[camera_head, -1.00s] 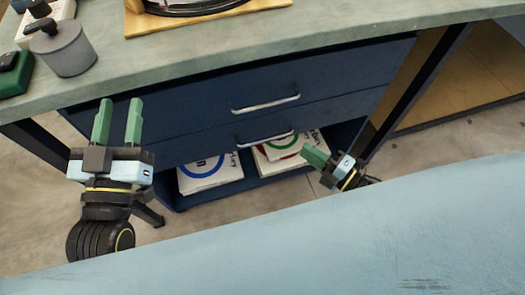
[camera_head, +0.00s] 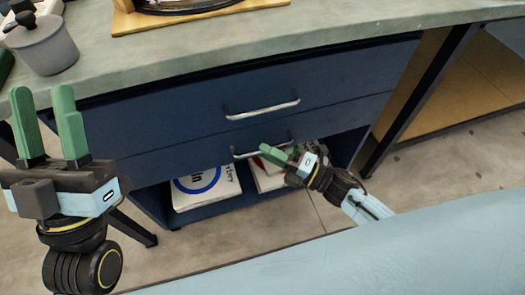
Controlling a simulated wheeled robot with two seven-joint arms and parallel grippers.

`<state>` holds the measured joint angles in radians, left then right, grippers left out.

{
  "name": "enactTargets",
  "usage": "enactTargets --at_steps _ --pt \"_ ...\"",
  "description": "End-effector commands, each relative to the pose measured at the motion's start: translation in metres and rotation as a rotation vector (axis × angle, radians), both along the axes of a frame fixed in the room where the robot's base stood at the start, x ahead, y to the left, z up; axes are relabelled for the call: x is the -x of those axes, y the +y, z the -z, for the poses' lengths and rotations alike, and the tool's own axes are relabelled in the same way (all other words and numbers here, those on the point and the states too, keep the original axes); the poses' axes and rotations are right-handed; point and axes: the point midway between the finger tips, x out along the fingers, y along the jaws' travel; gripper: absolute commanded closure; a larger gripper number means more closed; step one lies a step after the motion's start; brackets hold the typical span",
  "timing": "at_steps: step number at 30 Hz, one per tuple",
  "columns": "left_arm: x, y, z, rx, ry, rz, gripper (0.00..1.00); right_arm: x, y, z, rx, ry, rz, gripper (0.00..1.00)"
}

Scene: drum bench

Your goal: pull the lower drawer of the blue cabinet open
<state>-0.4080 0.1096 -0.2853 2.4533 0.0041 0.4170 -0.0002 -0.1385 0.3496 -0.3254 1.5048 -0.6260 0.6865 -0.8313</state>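The blue cabinet (camera_head: 150,150) under the bench has two drawers with silver bar handles. The upper drawer (camera_head: 180,106) and the lower drawer (camera_head: 190,142) both look closed. The lower handle (camera_head: 243,155) is partly hidden by my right gripper (camera_head: 267,151). Its green fingers are at the right part of that handle, pointing left. I cannot tell whether they touch the bar or how far apart they are. My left gripper (camera_head: 43,93) is open and empty, fingers up, in front of the cabinet's left side.
An open shelf below the drawers holds white boxes, one with a blue ring (camera_head: 205,185). The bench top (camera_head: 200,50) carries a grey pot (camera_head: 42,45) and a wooden board (camera_head: 190,17). A dark bench leg (camera_head: 415,100) stands right of the cabinet. Floor in front is clear.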

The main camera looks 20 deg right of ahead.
Motion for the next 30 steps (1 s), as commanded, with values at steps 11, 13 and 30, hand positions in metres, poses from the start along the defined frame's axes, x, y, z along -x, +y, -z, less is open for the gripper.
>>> enactTargets --at_steps 11,13,30 --pt "0.008 0.002 -0.003 0.021 -0.072 0.0 0.64 -0.014 0.016 -0.003 -0.001 0.001 0.0 0.8" --pt "0.008 0.002 -0.003 0.021 -0.071 0.0 0.64 -0.014 0.016 -0.003 -0.001 0.001 0.0 0.8" --pt "0.008 0.002 -0.003 0.021 -0.071 -0.002 0.64 -0.013 0.015 -0.003 -0.001 0.002 0.0 1.0"
